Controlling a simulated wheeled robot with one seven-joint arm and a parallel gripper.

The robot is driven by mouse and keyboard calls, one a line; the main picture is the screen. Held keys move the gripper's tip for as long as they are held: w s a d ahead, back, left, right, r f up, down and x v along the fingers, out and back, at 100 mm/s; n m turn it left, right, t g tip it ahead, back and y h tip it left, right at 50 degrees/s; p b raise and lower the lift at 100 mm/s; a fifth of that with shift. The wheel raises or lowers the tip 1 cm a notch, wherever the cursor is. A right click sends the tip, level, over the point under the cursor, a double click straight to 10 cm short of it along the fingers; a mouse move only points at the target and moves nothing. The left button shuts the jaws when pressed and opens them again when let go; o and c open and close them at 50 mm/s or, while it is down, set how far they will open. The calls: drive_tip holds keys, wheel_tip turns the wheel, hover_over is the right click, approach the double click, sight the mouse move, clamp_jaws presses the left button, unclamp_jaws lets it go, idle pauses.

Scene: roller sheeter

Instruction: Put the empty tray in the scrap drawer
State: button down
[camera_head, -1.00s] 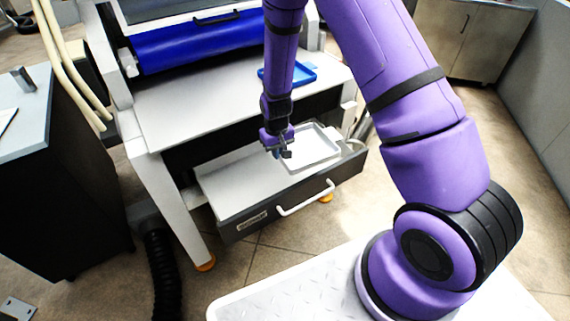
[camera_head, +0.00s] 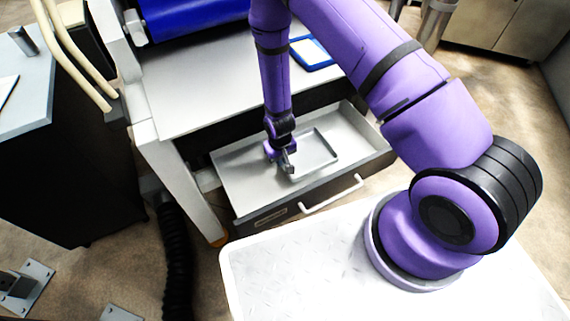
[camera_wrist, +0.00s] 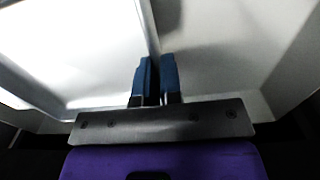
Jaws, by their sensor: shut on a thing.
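The empty tray (camera_head: 316,151) is pale and shallow. It is inside the open scrap drawer (camera_head: 236,172), towards the drawer's right half. It looks low and near level, but I cannot tell whether it rests on the drawer floor. My gripper (camera_head: 284,164) reaches down into the drawer at the tray's left edge. In the wrist view, the blue fingertips of my gripper (camera_wrist: 157,78) are shut on the tray's side wall, with the bright tray (camera_wrist: 75,45) spreading to the left. The grey drawer floor (camera_wrist: 215,60) shows to the right.
The drawer front has a white handle (camera_head: 332,194). The sheeter's white table (camera_head: 195,100) overhangs the back of the drawer. A blue-rimmed tray (camera_head: 313,64) lies on that table, near the blue roller (camera_head: 195,14). The drawer's left part is bare.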

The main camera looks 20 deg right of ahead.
sight(281, 175)
drive_tip(key=shift+f, duration=3.25)
drive_tip(key=shift+f, duration=0.15)
drive_tip(key=c, duration=1.3)
unclamp_jaws()
wheel_tip(281, 175, up, 12)
drive_tip(key=shift+r, duration=0.15)
